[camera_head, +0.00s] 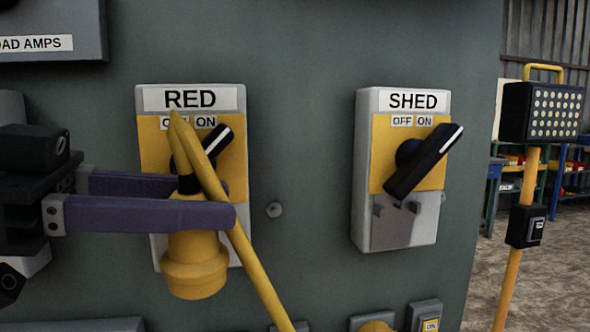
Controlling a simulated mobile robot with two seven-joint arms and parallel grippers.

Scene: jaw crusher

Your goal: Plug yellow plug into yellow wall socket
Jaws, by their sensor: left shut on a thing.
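The yellow plug (196,262) is held in front of the RED switch panel, its wide round end pointing down. My left gripper (226,203) comes in from the left, its purple fingers shut around the plug's body. A yellow cable (246,262) rises from the plug, bends at the top and runs down to the right, out of the picture. At the bottom edge, a yellow rounded part (376,326) on a grey mount is cut off; I cannot tell if it is the yellow wall socket. My right gripper is not in view.
The RED switch (158,98) and the SHED switch (368,236), both with black handles, stick out of the grey-green cabinet wall (310,50). A small ON switch (426,310) sits at the bottom. A lamp (542,112) on a yellow pole stands right, beyond the cabinet edge.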

